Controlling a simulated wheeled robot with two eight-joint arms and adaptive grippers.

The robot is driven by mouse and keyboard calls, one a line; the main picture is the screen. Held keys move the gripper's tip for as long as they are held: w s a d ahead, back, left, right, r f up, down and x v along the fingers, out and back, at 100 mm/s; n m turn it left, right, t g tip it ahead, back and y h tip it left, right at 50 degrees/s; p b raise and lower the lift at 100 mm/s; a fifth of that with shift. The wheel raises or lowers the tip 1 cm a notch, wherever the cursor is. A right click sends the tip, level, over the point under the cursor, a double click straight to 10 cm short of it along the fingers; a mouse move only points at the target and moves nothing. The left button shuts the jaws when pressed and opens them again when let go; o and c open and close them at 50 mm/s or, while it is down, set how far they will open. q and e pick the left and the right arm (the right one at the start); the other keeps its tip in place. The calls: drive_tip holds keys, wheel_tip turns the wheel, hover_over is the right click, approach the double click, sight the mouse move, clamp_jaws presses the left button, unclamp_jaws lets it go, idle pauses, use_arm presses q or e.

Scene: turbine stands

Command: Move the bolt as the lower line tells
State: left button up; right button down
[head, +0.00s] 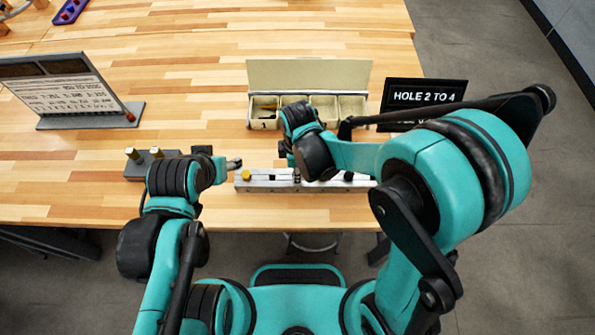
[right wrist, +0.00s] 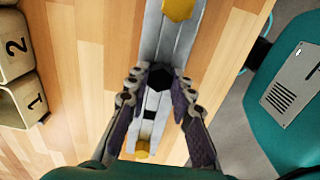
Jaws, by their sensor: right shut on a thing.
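A pale metal bar (head: 270,186) lies near the table's front edge. It carries a yellow-headed bolt (head: 246,175) at its left and dark spots along its top. My right gripper (right wrist: 160,85) is over the bar, shut on a black hex-headed bolt (right wrist: 160,76). I cannot tell whether that bolt is seated in the bar or lifted. Yellow heads show on the bar on both sides of the gripper in the right wrist view. My left gripper (head: 235,163) is by the bar's left end, its fingers too small to read. A black sign (head: 424,95) reads "HOLE 2 TO 4"; my right arm hides its lower line.
An open-lidded box (head: 310,75) with several numbered compartments stands behind the bar. A dark block with brass-coloured pegs (head: 158,152) sits left of my left gripper. A grey stand with a text panel (head: 70,93) is at the left. The table between is clear.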

drive_tip(key=shift+s+f, duration=0.1)
drive_tip(key=c, duration=1.1)
unclamp_jaws()
drive_tip(key=shift+r+p, duration=2.7)
drive_tip(key=shift+r, duration=0.95)
drive_tip(key=shift+f, duration=0.1)
